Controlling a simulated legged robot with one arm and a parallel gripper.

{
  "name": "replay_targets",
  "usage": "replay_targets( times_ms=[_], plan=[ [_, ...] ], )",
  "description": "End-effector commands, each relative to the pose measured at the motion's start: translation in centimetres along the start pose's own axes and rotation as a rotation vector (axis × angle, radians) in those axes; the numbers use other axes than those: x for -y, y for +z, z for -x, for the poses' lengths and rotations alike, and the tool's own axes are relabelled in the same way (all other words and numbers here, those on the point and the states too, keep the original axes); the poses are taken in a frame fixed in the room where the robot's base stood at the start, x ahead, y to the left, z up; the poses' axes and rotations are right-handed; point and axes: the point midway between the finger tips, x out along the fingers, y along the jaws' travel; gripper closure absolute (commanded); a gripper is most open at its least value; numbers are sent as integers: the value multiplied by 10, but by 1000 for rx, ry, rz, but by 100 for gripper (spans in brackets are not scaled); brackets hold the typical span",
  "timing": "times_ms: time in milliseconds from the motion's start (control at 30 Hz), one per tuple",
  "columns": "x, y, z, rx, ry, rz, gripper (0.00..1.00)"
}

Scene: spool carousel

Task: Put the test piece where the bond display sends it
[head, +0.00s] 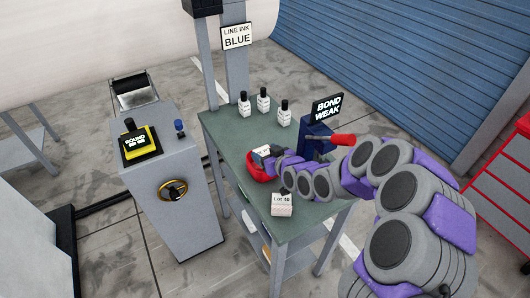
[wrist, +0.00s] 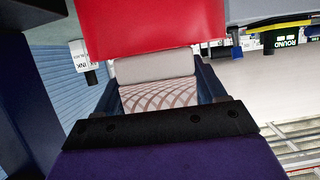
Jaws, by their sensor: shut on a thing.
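The bond display (head: 327,107) reads "BOND WEAK" and stands above a dark blue device (head: 316,134) with a red handle (head: 343,139). My gripper (head: 260,166) is over the middle of the green bench. In the wrist view the piece (wrist: 158,97) shows a pale cross-hatched face between dark blue sides. A red part (wrist: 150,25) lies above it, a black jaw edge (wrist: 160,123) below. The jaws hide part of the piece.
Several white bottles with black caps (head: 263,99) stand at the bench's back. A "Lot 40" block (head: 282,204) sits near the front edge. A grey console (head: 170,190) with a yellow-framed display and wheel stands left. A sign (head: 237,36) reads "LINE INK BLUE". A red cabinet (head: 500,190) is right.

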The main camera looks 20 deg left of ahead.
Motion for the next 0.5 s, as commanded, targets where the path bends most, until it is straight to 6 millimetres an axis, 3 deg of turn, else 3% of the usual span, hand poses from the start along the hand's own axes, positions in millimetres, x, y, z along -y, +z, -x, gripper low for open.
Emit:
replay_targets(
  times_ms=[233, 267, 500],
  plan=[
    [2, 4, -4, 1, 0, 3, 67],
    [2, 4, -4, 1, 0, 3, 27],
    [1, 4, -3, 1, 0, 2, 4]
  ],
)
